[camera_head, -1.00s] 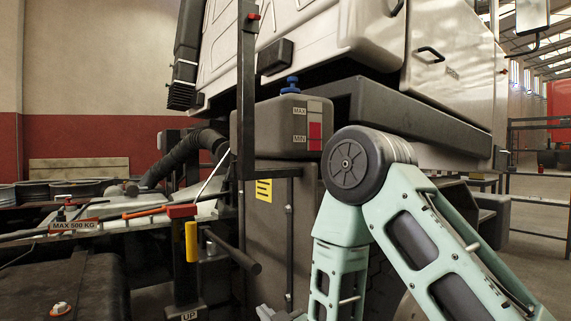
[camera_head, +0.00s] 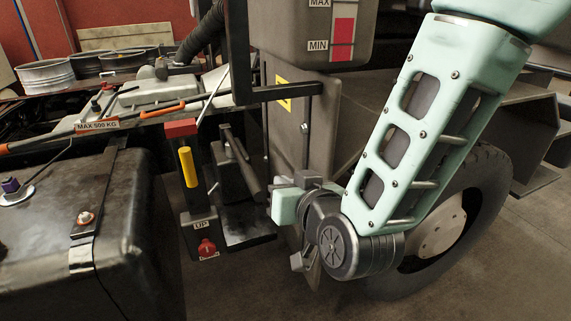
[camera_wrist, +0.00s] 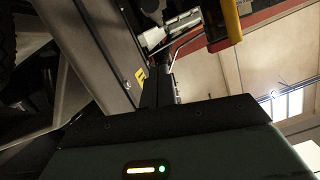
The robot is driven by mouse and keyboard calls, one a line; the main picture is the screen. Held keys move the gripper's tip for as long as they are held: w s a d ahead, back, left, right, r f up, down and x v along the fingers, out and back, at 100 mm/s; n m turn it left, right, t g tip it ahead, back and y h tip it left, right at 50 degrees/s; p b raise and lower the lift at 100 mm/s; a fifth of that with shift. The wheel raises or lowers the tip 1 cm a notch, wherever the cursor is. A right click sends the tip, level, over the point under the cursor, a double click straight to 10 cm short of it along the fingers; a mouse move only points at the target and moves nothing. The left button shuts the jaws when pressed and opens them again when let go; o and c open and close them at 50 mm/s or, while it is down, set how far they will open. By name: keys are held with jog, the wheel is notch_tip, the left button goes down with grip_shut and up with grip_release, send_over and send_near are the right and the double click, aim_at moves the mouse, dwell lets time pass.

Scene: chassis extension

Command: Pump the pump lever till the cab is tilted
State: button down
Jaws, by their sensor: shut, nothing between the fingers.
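The pump lever (camera_head: 247,166), a dark rod with a thick grip, slants down to the right beside the pump housing in the head view. My gripper (camera_head: 272,203) is at the lower end of this grip, very close to it; I cannot tell whether they touch. Its fingers are mostly hidden, and it appears shut and empty. The pump has an "UP" label (camera_head: 201,225) and a red knob (camera_head: 207,248) below it. A yellow handle (camera_head: 188,167) hangs under a red block, left of the lever; it also shows in the wrist view (camera_wrist: 231,20). The cab's tilt cannot be judged now.
A grey reservoir (camera_head: 292,35) marked MAX and MIN is above the lever. A wheel (camera_head: 440,225) stands right, behind my arm. A dark tank (camera_head: 75,225) fills the lower left. A horizontal bar (camera_head: 285,93) crosses above the lever. The floor below is open.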

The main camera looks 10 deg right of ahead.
dwell(0.3)
jog(key=p, duration=0.3)
send_over(264, 194)
jog(key=d, duration=0.1)
notch_tip(264, 194, down, 2)
jog(key=f, duration=0.3)
jog(key=shift+a, duration=0.4)
jog(key=shift+a+f+p, duration=0.1)
jog(key=shift+f+p, duration=0.3)
jog(key=shift+f, duration=0.4)
